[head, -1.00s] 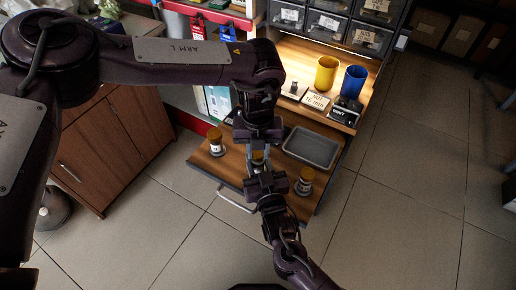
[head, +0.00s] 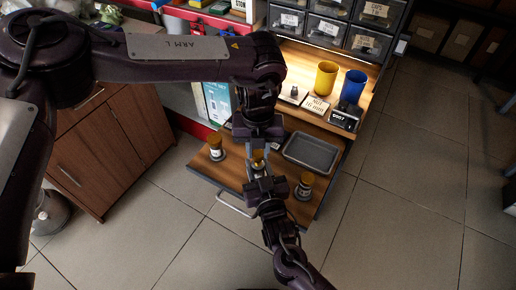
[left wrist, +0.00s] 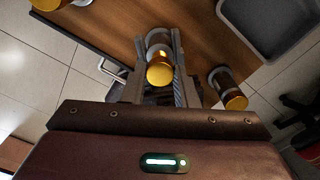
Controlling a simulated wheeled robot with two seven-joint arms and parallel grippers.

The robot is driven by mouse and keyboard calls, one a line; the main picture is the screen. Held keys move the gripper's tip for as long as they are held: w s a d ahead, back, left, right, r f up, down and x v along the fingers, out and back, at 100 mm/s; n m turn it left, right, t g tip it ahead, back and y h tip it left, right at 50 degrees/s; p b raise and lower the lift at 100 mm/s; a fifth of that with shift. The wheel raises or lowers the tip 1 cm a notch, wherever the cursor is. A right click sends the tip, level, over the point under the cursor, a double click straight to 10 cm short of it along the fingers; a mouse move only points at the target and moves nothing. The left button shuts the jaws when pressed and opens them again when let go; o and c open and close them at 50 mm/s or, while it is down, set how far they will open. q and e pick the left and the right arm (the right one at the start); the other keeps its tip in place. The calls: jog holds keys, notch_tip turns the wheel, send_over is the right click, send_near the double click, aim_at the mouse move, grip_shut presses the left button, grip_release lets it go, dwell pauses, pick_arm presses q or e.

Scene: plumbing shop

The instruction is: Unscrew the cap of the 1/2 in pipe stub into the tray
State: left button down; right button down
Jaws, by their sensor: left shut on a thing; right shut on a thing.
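The pipe stub with a gold cap (head: 258,155) stands between my two grippers, over the wooden board. The gold cap shows in the left wrist view (left wrist: 160,74) between the two fingers. My left gripper (head: 259,146) comes from above and is shut on the cap. My right gripper (head: 260,173) comes from the front, lower down, and is shut on the stub's body, which it largely hides. I cannot tell whether the cap is apart from the thread. The grey tray (head: 288,155) lies just right of the grippers and shows in the left wrist view (left wrist: 229,20).
Other gold-capped stubs stand on the board, one at left (head: 216,148) and one at right (head: 304,187). A yellow cup (head: 325,77), a blue cup (head: 353,86) and a small black display (head: 344,117) are behind the tray. Drawer bins (head: 325,25) rise behind.

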aim_at(258, 153)
pick_arm(q)
jog(key=shift+r, duration=0.15)
jog(key=shift+r, duration=1.9)
pick_arm(e)
jog(key=c, duration=0.9)
grip_release()
jog(key=shift+c, duration=0.2)
